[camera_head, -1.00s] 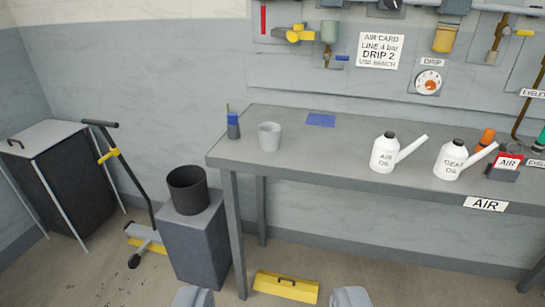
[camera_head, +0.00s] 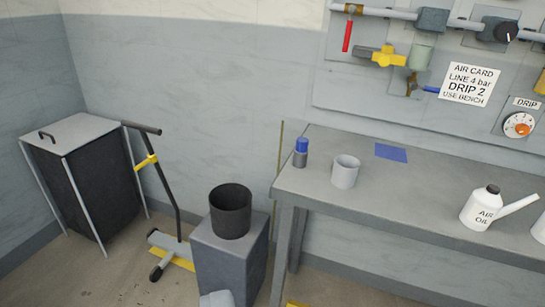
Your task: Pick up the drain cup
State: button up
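I take the drain cup to be the light grey open cup (camera_head: 344,172). It stands upright near the left end of the grey bench (camera_head: 330,202), beside a small blue-topped grey bottle (camera_head: 300,154). Of my gripper, only one pale grey fingertip (camera_head: 217,299) shows at the bottom edge; the other finger is out of view. The visible finger touches no other finger and holds nothing that I can see. My gripper is low in the picture, apart from the cup.
A dark bucket (camera_head: 231,212) stands on a grey block (camera_head: 232,258) left of the bench. A handled floor device (camera_head: 168,195) and dark bin (camera_head: 90,190) are further left.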

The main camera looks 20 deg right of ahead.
aim_at(345, 172)
jog(key=u, duration=0.2)
jog(key=i, duration=1.25)
jog(key=z, duration=0.35)
